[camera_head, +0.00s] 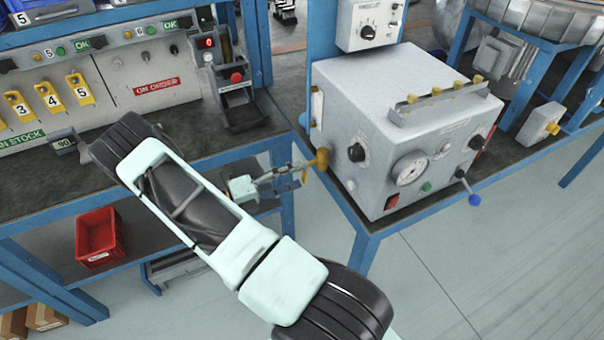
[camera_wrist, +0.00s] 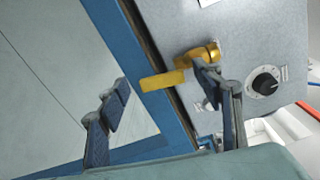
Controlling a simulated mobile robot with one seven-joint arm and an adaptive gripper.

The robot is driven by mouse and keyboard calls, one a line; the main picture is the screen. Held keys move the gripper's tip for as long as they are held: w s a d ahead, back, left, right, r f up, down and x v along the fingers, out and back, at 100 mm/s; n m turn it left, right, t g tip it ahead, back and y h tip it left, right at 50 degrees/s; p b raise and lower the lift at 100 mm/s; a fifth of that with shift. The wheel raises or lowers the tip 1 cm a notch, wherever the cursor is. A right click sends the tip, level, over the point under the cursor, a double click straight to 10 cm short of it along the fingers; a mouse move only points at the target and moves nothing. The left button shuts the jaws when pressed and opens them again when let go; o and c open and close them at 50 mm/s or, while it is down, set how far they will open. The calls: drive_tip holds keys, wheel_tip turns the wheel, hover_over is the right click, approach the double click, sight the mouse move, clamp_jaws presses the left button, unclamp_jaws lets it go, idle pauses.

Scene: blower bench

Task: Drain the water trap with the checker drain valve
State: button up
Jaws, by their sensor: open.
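The checker (camera_head: 400,125) is a grey box with a gauge on the bench corner. Its drain valve (camera_head: 321,159) is a yellow fitting low on the box's left side. In the wrist view the drain valve (camera_wrist: 170,82) shows a yellow lever pointing left from a rounded body. My gripper (camera_head: 302,172) is open beside the valve. In the wrist view my gripper (camera_wrist: 160,80) has the lever between its spread fingers. The right finger overlaps the valve body in the picture; I cannot tell whether they touch. I cannot make out the water trap for certain.
A blue-ball lever (camera_head: 474,199) sticks out of the checker's front. A black dial (camera_wrist: 265,82) is right of the valve in the wrist view. Blue bench frame (camera_head: 345,205) runs beneath. A red bin (camera_head: 99,238) sits on the lower left shelf. Open floor lies at the lower right.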

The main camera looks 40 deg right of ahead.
drive_tip(key=v, duration=0.9)
